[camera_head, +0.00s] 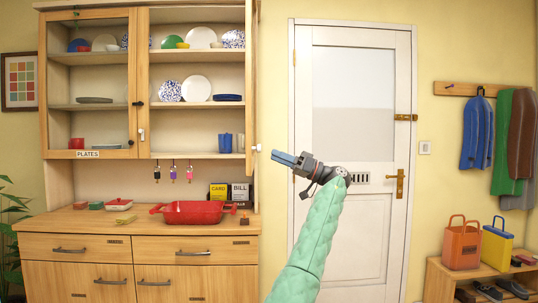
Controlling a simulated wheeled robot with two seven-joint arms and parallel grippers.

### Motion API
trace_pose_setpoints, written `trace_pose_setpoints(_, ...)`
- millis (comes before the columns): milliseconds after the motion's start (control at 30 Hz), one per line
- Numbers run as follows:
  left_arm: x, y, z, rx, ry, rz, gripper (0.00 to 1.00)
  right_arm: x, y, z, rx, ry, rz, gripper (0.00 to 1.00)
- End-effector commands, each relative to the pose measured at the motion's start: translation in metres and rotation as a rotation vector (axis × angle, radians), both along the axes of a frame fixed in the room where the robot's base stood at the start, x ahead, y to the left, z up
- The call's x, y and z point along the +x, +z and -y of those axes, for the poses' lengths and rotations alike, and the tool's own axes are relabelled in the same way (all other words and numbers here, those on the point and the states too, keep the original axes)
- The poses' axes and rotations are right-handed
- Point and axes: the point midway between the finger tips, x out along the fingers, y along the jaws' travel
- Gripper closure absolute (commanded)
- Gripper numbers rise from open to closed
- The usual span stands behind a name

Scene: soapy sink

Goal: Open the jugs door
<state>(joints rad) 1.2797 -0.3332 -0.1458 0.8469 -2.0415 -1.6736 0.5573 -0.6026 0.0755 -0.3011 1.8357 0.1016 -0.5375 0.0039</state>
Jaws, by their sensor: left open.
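The wooden cabinet (143,80) at the left has a closed glass door (90,110) with a PLATES label. The right-hand door (250,90) stands swung out and shows nearly edge-on at the right of its compartment. No JUGS label is readable on it. A small pale fitting (256,147) sticks out from this door's lower part. My left gripper (280,157) is open and empty, its fingers pointing left, just right of the fitting in the picture. I cannot tell their distance in depth. My right gripper is not in view.
The open compartment holds plates, bowls and blue cups (225,143). A red dish (192,212) stands on the counter (75,225) below, and small keys hang above it. A white room door (355,235) stands behind my arm. A low shelf (437,275) with bags is at the right.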

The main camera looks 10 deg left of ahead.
Motion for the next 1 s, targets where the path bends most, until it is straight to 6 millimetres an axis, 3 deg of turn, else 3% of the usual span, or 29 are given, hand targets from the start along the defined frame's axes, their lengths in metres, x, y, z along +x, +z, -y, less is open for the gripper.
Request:
trace_pose_setpoints(233, 0.0, -0.007, 0.02, 0.0, 0.0, 0.001, 0.54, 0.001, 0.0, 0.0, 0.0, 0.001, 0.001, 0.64)
trace_pose_setpoints(700, 0.001, -0.008, 0.021, 0.003, 0.007, -0.029, 0.54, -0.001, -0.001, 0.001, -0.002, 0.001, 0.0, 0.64)
trace_pose_setpoints(833, 0.014, -0.002, 0.024, 0.036, -0.031, -0.113, 0.54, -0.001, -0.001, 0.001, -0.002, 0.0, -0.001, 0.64)
trace_pose_setpoints(1000, 0.045, -0.004, 0.026, 0.02, -0.178, -0.247, 0.54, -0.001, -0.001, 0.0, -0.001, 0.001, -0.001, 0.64)
